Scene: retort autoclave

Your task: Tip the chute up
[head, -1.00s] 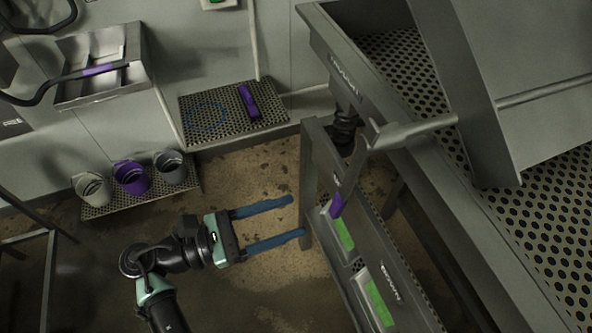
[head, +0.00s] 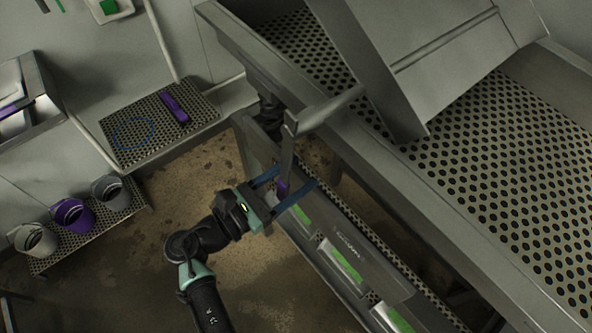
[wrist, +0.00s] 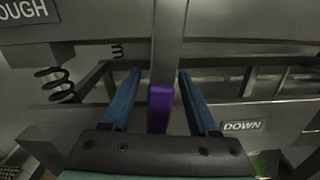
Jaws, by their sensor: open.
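The chute (head: 400,60) is a grey metal trough, tilted above a perforated bed at the upper right of the head view. A flat grey lever (head: 289,150) hangs down from a bar at the chute's near side. It ends in a purple grip (head: 283,187). My gripper (head: 292,178) is open, its two blue fingers on either side of the lever's lower end. In the wrist view the purple grip (wrist: 160,108) stands upright between the spread fingers, with a visible space on each side. The lowest part of the grip is hidden behind my gripper's body.
A rail with green-marked panels (head: 340,262) and a "DOWN" label (wrist: 242,126) runs beside the lever. A coil spring (wrist: 62,84) is at the left of the wrist view. Several buckets (head: 72,213) and a perforated shelf (head: 150,150) stand at left. Open floor lies below.

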